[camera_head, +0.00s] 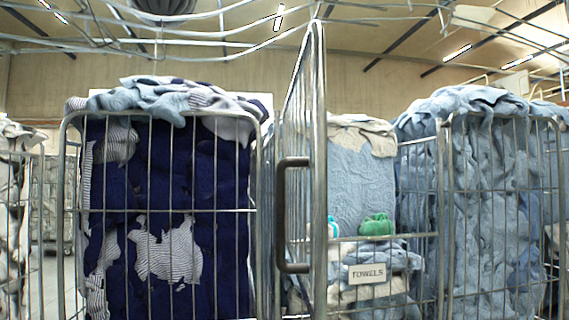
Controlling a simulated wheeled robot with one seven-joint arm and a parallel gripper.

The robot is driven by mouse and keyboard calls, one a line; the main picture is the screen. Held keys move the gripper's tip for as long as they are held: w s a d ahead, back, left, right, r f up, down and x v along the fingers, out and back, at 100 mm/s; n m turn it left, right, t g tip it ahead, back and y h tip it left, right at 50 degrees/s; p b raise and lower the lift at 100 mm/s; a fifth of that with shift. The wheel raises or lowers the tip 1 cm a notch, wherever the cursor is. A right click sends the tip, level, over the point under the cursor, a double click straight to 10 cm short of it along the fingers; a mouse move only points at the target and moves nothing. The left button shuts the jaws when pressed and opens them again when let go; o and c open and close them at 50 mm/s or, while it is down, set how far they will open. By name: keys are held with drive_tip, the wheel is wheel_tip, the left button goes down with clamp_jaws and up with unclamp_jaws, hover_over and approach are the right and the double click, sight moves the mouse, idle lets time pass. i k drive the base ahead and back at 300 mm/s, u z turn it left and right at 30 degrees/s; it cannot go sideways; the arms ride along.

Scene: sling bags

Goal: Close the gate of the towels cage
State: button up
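The towels cage (438,215) stands right of centre, with a white "TOWELS" sign (367,273) on its front. Light blue and cream towels (362,175) fill it behind the wires. Its gate (319,130) is swung open and juts toward me, seen nearly edge-on. A dark bracket-shaped handle (281,215) is on the gate's left side. A green bundle (377,225) and a small teal item (333,228) lie in the opening beside the gate. My gripper is not in view.
A wire cage (67,215) of navy and striped cloth stands close on the left. Another cage (558,190) of blue towels stands at right. More cages show at the far left edge. Rails and pipes run overhead. The floor is mostly hidden.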

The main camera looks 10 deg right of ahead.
sight(314, 293)
drive_tip(key=i, duration=1.35)
